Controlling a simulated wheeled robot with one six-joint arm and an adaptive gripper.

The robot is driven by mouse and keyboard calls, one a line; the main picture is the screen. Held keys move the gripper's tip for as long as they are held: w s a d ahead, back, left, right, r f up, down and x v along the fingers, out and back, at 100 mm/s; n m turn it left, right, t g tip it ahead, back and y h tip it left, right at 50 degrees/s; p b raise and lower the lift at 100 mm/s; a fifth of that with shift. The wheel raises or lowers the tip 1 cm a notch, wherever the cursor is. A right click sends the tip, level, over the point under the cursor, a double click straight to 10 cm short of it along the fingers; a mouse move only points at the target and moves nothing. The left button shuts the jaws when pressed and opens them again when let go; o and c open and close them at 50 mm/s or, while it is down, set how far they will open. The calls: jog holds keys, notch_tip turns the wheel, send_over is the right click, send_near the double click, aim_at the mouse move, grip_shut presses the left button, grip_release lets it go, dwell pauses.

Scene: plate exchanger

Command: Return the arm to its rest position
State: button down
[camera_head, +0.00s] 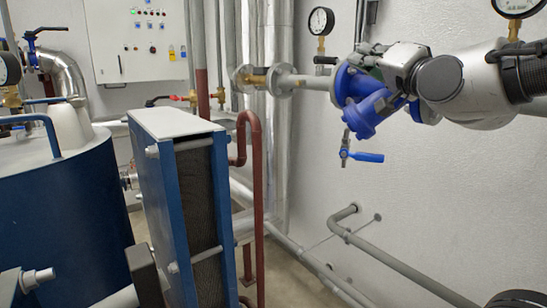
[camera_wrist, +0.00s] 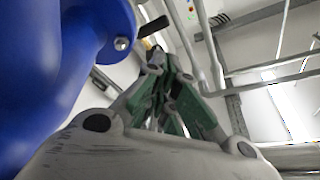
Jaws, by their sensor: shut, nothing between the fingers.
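My gripper (camera_wrist: 170,78) shows in the wrist view with its green-sided fingers drawn together and nothing between them. In the head view my gripper (camera_head: 366,54) is at the upper right, partly hidden by my own wrist, right by the blue strainer-like pipe fitting (camera_head: 366,108). The same blue fitting (camera_wrist: 60,75) fills the left of the wrist view, very close to my gripper. I cannot tell whether they touch. My arm reaches in from the right edge of the head view.
A blue-handled valve (camera_head: 366,157) hangs below the fitting. A pressure gauge (camera_head: 321,21) stands left of my gripper. The blue-framed plate exchanger (camera_head: 154,180) and a blue tank (camera_head: 60,215) stand at left. A grey pipe (camera_head: 400,262) runs low along the wall.

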jog(key=x, duration=1.1)
jog(key=shift+w+a, duration=0.15)
jog(key=shift+w, duration=0.05)
jog(key=shift+s, duration=0.1)
jog(key=v, duration=1.2)
jog(key=x, duration=1.1)
jog(key=shift+w, duration=0.25)
jog(key=shift+w+d+r+m, duration=0.2)
jog(key=shift+w+r, duration=0.15)
jog(key=shift+r, duration=0.2)
jog(key=shift+w+d+r+m, duration=0.25)
jog(key=shift+w+r, duration=0.15)
jog(key=shift+r, duration=0.15)
jog(key=w+d+m, duration=0.1)
jog(key=w+d+r+m+h, duration=0.1)
jog(key=m, duration=0.1)
jog(key=w+d+m+h, duration=0.1)
jog(key=d+m, duration=0.1)
jog(key=shift+r+g, duration=0.35)
jog(key=shift+g, duration=0.05)
jog(key=shift+w+d+f+m, duration=0.15)
jog(key=shift+w+d+m, duration=0.2)
jog(key=shift+d+m, duration=0.4)
jog(key=shift+w+d+f+m+g, duration=0.15)
jog(key=shift+m+g, duration=0.1)
jog(key=shift+m, duration=0.3)
jog(key=shift+w+d+f+m+g, duration=0.15)
jog(key=shift+w+m+g, duration=0.1)
jog(key=shift+m, duration=0.3)
